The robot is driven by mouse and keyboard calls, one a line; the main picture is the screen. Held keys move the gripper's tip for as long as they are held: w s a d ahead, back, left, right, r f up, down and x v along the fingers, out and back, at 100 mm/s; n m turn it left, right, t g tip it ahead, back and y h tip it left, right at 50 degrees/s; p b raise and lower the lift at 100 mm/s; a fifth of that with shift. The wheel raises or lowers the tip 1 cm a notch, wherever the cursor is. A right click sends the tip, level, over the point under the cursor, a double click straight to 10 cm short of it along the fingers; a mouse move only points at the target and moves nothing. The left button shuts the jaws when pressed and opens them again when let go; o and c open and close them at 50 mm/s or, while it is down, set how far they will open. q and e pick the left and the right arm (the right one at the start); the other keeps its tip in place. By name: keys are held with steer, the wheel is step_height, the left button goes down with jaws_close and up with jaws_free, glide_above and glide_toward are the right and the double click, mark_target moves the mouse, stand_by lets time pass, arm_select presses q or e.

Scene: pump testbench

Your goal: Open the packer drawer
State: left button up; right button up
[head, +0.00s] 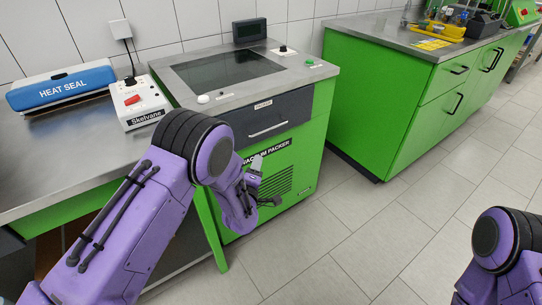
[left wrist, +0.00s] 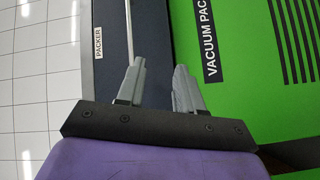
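The packer drawer (head: 285,111) is the dark front panel at the top of the green vacuum packer (head: 312,125). It looks shut, flush with the cabinet. Its thin metal handle (head: 268,129) runs along the panel; it also shows in the left wrist view (left wrist: 129,30). My left gripper (head: 262,184) is in front of the cabinet, below the handle in the head view. In the left wrist view its two grey fingers (left wrist: 160,75) are apart with nothing between them. The handle's near end lines up with the left finger's tip; contact cannot be told. My right gripper is out of view.
The steel worktop carries a blue heat sealer (head: 62,86) and a white switch box (head: 135,101) left of the packer. A second green cabinet (head: 390,110) stands at the right. Tiled floor (head: 345,230) between and in front is clear.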

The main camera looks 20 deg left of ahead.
arm_select(q)
steer(key=w+r+t, duration=0.1)
steer(key=w+r, duration=0.1)
steer(key=w, duration=0.4)
steer(key=w+r+n+t+b, duration=0.1)
steer(key=w+r, duration=0.1)
steer(key=w, duration=0.5)
steer(key=shift+w+d+r+n, duration=0.25)
steer(key=shift+w+r+n, duration=0.05)
jaws_close()
